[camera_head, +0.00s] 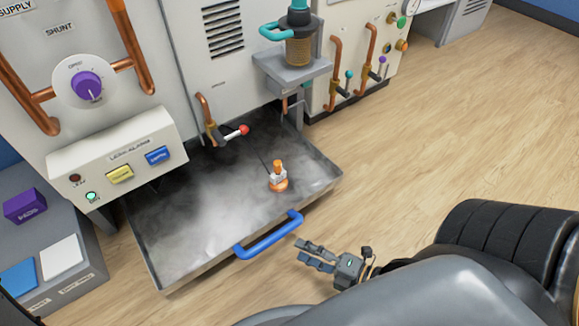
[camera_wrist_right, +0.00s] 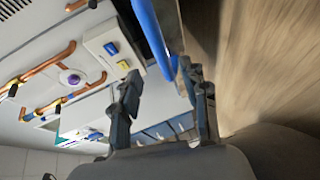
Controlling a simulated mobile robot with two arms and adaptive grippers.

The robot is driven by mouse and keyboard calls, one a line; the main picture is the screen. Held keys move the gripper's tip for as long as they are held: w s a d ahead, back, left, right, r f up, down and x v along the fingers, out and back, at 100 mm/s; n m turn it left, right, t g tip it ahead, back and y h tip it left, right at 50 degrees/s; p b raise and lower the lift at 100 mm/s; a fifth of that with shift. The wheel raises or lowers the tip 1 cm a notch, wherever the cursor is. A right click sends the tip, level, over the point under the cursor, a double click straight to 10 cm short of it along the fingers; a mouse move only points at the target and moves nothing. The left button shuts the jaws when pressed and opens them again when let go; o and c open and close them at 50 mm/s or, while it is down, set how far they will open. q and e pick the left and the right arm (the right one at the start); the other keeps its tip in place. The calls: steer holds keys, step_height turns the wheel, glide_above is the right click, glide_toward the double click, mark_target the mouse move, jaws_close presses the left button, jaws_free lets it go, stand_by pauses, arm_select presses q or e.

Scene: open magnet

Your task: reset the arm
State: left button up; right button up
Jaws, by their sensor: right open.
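My right gripper (camera_head: 318,257) is open and empty, just right of the blue drawer handle (camera_head: 268,236) in the head view. In the right wrist view its two fingers (camera_wrist_right: 160,85) stand apart, and the blue handle (camera_wrist_right: 152,35) runs close by them. I cannot tell whether a finger touches the handle. The handle is fixed to the front of a pulled-out metal tray (camera_head: 200,265) with a foggy, smoky inside. My right arm (camera_head: 400,290) fills the lower right of the head view. My left gripper is not in view.
A small orange-topped item (camera_head: 278,178) stands in the tray. A grey side table (camera_head: 90,275) with a purple box (camera_head: 25,205) is at the left. Bare wooden floor (camera_head: 450,130) lies to the right.

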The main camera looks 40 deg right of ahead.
steer(key=shift+v, duration=1.05)
